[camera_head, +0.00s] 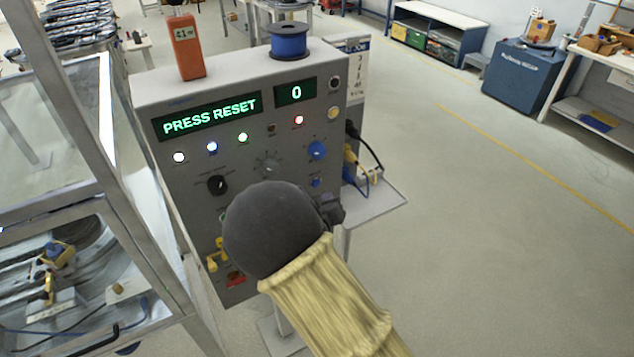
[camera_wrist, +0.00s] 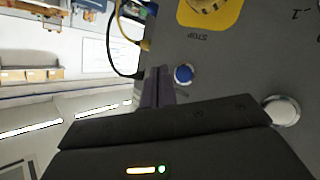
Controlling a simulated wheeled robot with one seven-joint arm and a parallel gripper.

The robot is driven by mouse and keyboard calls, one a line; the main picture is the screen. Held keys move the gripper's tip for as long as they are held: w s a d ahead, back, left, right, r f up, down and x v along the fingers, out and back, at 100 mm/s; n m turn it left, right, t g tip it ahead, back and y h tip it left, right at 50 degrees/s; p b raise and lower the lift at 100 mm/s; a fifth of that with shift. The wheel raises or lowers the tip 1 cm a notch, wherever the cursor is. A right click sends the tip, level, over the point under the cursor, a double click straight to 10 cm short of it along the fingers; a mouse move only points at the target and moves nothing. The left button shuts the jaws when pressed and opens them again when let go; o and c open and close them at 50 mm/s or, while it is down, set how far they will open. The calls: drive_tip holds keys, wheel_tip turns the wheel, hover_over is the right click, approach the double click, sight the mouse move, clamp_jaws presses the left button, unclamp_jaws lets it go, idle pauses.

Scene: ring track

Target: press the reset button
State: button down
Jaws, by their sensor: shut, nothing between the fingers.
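The grey control panel (camera_head: 225,190) has a lit green display (camera_head: 207,116) reading PRESS RESET. In the wrist view a small blue button (camera_wrist: 183,74) lies just beside the fingertips of my gripper (camera_wrist: 160,76). The fingers are shut and empty, close to the panel; I cannot tell whether they touch it. In the head view my dark wrist covers the panel's lower middle and mostly hides my gripper.
A yellow plate marked STOP (camera_wrist: 212,12) and a pale round control (camera_wrist: 282,110) are near the fingers. Cables (camera_head: 362,160) plug into the panel's right side above a small shelf (camera_head: 385,205). A metal-framed machine (camera_head: 140,170) stands left. Floor at right is clear.

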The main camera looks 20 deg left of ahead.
drive_tip(key=shift+w+a, duration=0.85)
drive_tip(key=shift+a, duration=0.15)
drive_tip(key=shift+p, duration=0.3)
idle(1.0)
drive_tip(key=shift+w+a, duration=0.25)
drive_tip(key=shift+a, duration=0.05)
drive_tip(key=shift+w+a, duration=0.25)
drive_tip(key=shift+a, duration=0.05)
idle(0.9)
idle(0.4)
drive_tip(key=shift+s+d, duration=0.5)
drive_tip(key=shift+d, duration=0.15)
drive_tip(key=s+d, duration=0.3)
drive_tip(key=shift+s+d+b, duration=0.15)
drive_tip(key=shift+d+b, duration=0.2)
drive_tip(key=shift+d, duration=0.05)
